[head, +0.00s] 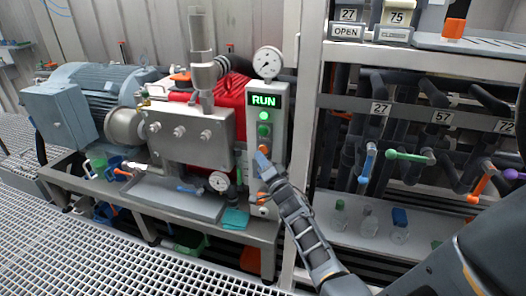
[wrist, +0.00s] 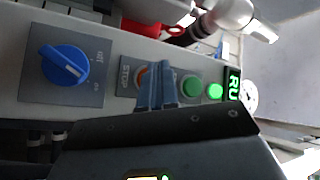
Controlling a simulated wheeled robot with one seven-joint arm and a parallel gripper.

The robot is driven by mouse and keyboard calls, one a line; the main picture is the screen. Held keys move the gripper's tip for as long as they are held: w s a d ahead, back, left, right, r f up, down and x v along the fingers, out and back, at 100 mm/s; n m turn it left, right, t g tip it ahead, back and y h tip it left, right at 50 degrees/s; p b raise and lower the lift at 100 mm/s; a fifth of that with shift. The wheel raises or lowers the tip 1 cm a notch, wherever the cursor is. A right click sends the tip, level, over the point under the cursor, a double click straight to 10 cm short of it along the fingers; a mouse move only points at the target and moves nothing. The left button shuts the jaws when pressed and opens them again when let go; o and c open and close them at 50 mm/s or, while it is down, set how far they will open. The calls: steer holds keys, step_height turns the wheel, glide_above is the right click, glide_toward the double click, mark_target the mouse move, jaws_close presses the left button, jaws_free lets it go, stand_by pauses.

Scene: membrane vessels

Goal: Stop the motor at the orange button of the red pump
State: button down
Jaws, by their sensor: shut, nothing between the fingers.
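The red pump (head: 236,92) stands behind a steel block on the bench, with a grey control box (head: 280,105) at its right. The box's display (head: 263,100) reads RUN in lit green. The orange button (head: 263,149) is below a green button; in the wrist view the orange button (wrist: 140,76) lies beside the STOP label, partly hidden by my fingers. My gripper (head: 262,158) is shut and empty, its blue fingertips (wrist: 158,76) right at the orange button. I cannot tell whether they touch it.
Near the orange button are a green button (wrist: 192,86), a lit green lamp (wrist: 215,91) and a blue rotary knob (wrist: 65,65). A pressure gauge (head: 267,62) tops the box. Right of it is a rack with coloured valve handles (head: 405,155) and bottles (head: 339,215).

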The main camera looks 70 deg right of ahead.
steer(key=shift+d+p, duration=0.35)
steer(key=shift+d, duration=0.05)
steer(key=shift+d, duration=0.45)
stand_by(1.1)
steer(key=shift+a, duration=0.1)
steer(key=shift+a+p, duration=0.35)
steer(key=shift+a, duration=0.4)
steer(key=shift+a, duration=0.1)
steer(key=shift+s+a, duration=0.15)
steer(key=shift+a, duration=1.05)
steer(key=shift+s+a, duration=0.1)
steer(key=shift+a, duration=1.1)
